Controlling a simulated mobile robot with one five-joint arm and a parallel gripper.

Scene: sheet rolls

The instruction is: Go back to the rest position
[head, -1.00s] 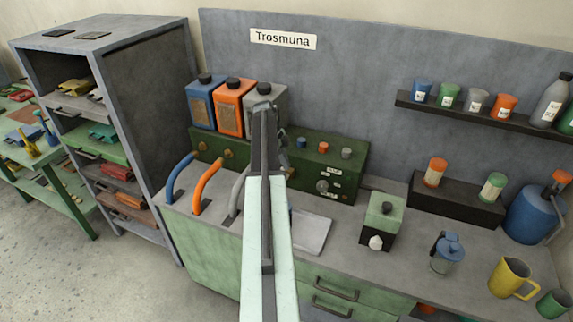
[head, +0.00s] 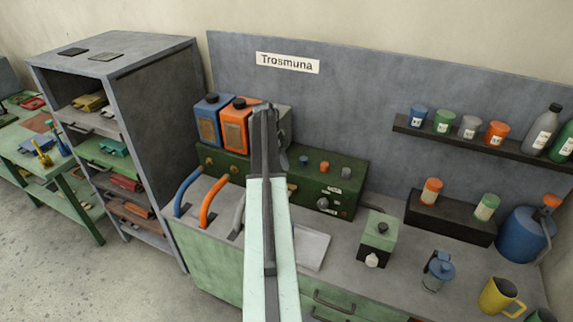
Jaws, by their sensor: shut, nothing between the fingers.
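My gripper (head: 281,160) is at the end of my pale green arm, which reaches up the middle of the head view. The gripper is seen mostly from behind and is shut with nothing in it. It shows in front of the green machine and partly hides the grey canister (head: 284,117) on top of it. I cannot tell its exact distance from the machine.
A green machine (head: 335,187) with canisters, a grey counter (head: 340,262), a green and black box (head: 377,240), a blue-lidded jar (head: 438,271) and a yellow mug (head: 499,297) stand ahead. A grey cabinet (head: 160,120) stands left. Open floor shows at lower left.

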